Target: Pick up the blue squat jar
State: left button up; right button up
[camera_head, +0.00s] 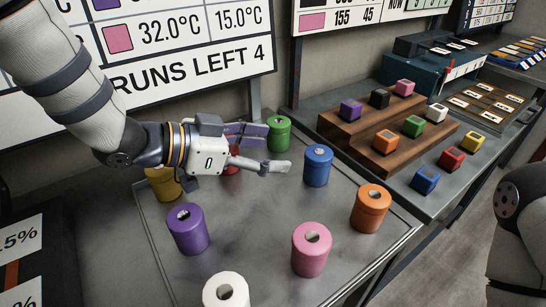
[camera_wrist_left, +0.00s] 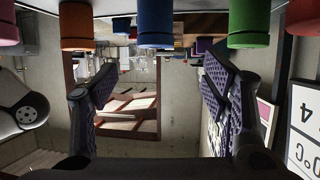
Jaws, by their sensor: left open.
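The blue squat jar (camera_head: 317,168) stands upright on the grey metal tray, a dark hole in its lid. My left gripper (camera_head: 272,150) is open and empty, reaching in from the left. Its fingers lie just left of the blue jar and point toward it, with a small gap apparent in the head view. In the left wrist view, which looks upside down, the blue jar (camera_wrist_left: 155,24) hangs at the top, sideways between the two open fingers (camera_wrist_left: 155,85) but above them in the picture. My right gripper is out of view; part of my right arm shows at the right edge.
A green jar (camera_head: 278,134) stands behind the fingers, an orange jar (camera_head: 370,210) right of the blue one. A red jar (camera_head: 231,163) is partly hidden by my gripper. Purple (camera_head: 188,232), pink (camera_head: 311,252) and white (camera_head: 226,292) jars stand nearer. A wooden stepped stand (camera_head: 350,137) is behind right.

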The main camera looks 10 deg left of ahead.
aim_at(312, 154)
pick_arm(q)
jog(key=x, duration=0.4)
jog(key=b+x, duration=0.1)
jog(key=x, duration=0.7)
jog(key=shift+s+d+f, duration=0.1)
jog(key=shift+s+d, duration=0.1)
jog(key=shift+d, duration=0.1)
jog(key=shift+c, duration=0.9)
jog(key=c, duration=1.2)
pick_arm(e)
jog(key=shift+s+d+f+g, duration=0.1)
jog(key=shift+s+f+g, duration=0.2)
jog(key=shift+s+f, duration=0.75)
